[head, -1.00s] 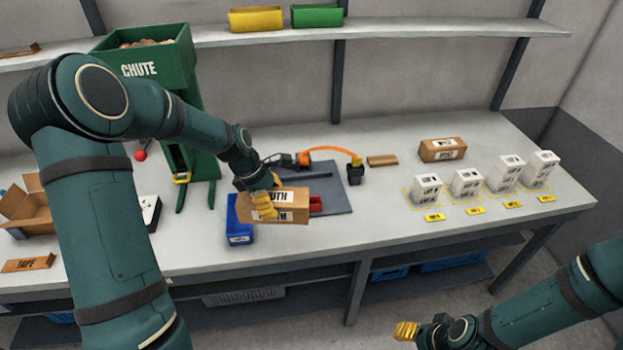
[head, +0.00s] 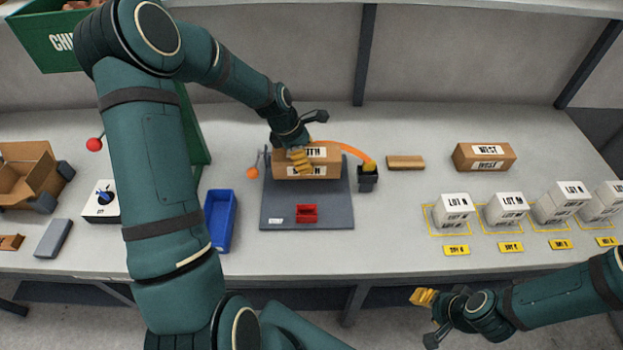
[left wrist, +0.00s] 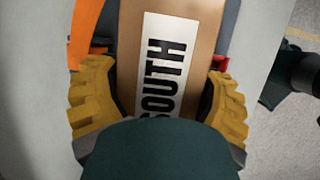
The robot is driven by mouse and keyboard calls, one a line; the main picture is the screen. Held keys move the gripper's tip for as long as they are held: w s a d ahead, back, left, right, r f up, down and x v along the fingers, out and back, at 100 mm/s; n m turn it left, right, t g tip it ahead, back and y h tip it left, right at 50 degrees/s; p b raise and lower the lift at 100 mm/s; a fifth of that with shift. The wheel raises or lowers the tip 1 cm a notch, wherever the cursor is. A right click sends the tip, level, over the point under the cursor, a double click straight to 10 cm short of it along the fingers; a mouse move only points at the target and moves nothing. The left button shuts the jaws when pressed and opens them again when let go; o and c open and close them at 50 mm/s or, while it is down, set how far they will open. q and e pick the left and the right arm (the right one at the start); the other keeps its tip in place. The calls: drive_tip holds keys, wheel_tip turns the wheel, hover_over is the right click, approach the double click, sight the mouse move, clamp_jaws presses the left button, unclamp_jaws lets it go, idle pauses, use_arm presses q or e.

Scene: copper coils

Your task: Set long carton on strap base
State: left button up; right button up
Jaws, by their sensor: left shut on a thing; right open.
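The long carton (head: 325,168) is brown with white labels. The left wrist view shows SOUTH on the label of the long carton (left wrist: 168,62). My left gripper (head: 301,162) is shut on it, with yellow fingers on both sides. The carton is over the back part of the dark grey strap base (head: 325,215); I cannot tell whether it touches the base. An orange strap arm (head: 345,150) curves behind the carton to a dark post (head: 368,178). A red block (head: 307,213) is on the base's front part. My right gripper (head: 424,297) is open and empty before the table's front edge.
A blue bin (head: 220,220) stands left of the base. A brown carton marked WEST (head: 485,157) and a small brown piece (head: 405,162) lie to the right. Several white boxes (head: 453,210) stand at front right. An open box (head: 30,178) and a green chute (head: 60,40) are at left.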

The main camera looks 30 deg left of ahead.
sight(289, 153)
use_arm(q)
wheel_tip(289, 153, down, 4)
drive_tip(key=shift+s+f, duration=0.1)
drive_tip(key=shift+s, duration=0.05)
drive_tip(key=shift+f, duration=2.15)
drive_tip(key=o, duration=1.2)
drive_tip(key=shift+a+r, duration=0.1)
drive_tip(key=shift+r, duration=0.05)
drive_tip(key=v, duration=1.1)
drive_tip(key=shift+r, duration=0.4)
drive_tip(key=shift+s+f, duration=0.1)
